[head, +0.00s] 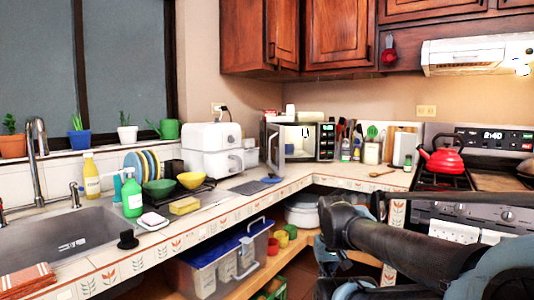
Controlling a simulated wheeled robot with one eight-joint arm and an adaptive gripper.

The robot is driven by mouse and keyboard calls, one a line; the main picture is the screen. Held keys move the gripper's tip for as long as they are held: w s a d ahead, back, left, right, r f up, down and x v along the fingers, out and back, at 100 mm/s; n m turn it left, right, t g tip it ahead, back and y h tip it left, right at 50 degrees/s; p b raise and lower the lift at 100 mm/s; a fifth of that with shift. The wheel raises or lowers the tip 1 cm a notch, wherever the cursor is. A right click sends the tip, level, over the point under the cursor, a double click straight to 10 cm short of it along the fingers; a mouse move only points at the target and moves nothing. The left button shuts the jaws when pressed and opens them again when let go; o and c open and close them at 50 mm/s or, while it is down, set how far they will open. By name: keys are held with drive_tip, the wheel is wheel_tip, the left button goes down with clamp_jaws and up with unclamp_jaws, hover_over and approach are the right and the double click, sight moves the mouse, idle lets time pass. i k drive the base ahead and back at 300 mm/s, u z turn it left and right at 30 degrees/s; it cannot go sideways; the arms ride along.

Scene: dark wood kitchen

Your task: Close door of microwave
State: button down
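The microwave (326,143) stands on the counter in the back corner, with its control panel on the right side. Its door (275,147) is open, swung outward from the left side toward the room. The pale, lit interior shows between the door and the control panel. My dark arm fills the lower right, well in front of and below the microwave and apart from it. My gripper cannot be made out in this view.
A white appliance (213,148) stands left of the microwave door. A dark blue item (271,180) lies on the counter in front of the door. Utensils and a cutting board (401,140) stand to the right. A red kettle (441,162) sits on the stove.

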sight(274, 147)
drive_tip(key=z, duration=0.05)
drive_tip(key=k, duration=0.95)
drive_tip(key=u, duration=0.25)
drive_tip(key=i, duration=1.7)
drive_tip(key=z, duration=0.3)
